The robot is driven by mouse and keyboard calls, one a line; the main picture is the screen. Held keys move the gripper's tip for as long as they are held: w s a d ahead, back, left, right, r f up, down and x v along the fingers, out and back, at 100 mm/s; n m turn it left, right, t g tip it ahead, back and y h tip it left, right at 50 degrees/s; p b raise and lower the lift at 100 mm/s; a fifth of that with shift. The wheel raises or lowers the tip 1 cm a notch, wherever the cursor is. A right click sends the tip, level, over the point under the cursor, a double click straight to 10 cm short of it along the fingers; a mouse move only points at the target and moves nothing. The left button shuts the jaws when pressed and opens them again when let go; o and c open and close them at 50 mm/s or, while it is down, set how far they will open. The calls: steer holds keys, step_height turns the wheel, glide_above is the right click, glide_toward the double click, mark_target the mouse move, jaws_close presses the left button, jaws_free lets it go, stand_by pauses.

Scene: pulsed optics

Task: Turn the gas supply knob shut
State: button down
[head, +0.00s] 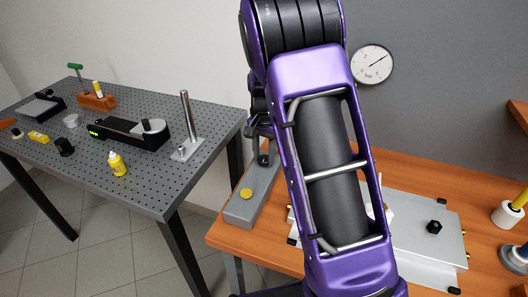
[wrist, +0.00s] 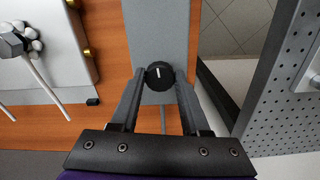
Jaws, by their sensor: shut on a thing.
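The gas supply knob (wrist: 160,73) is a small round black knob with a white pointer line. It sits on a long grey box, whose top (wrist: 158,28) shows in the wrist view. The pointer line runs roughly along the box's length in that view. My gripper (wrist: 160,80) is shut on the knob, with one fingertip on each side of it. In the head view my gripper (head: 263,158) is partly hidden behind my arm, over the far part of the grey box (head: 241,209). A yellow button (head: 246,193) is on the box's nearer part.
The box stands at the left edge of a wooden table (head: 390,165). A metal plate with fittings (head: 408,222) lies to its right, partly behind my arm. A perforated bench (head: 170,97) with tools stands left across a gap. A round gauge (head: 372,65) hangs on the wall.

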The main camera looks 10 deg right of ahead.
mark_target(264, 158)
steer(key=shift+m, duration=0.6)
steer(key=shift+c, duration=1.9)
jaws_free()
steer(key=shift+r, duration=0.1)
step_height(264, 158, up, 17)
steer(key=p, duration=0.1)
steer(key=shift+r, duration=0.15)
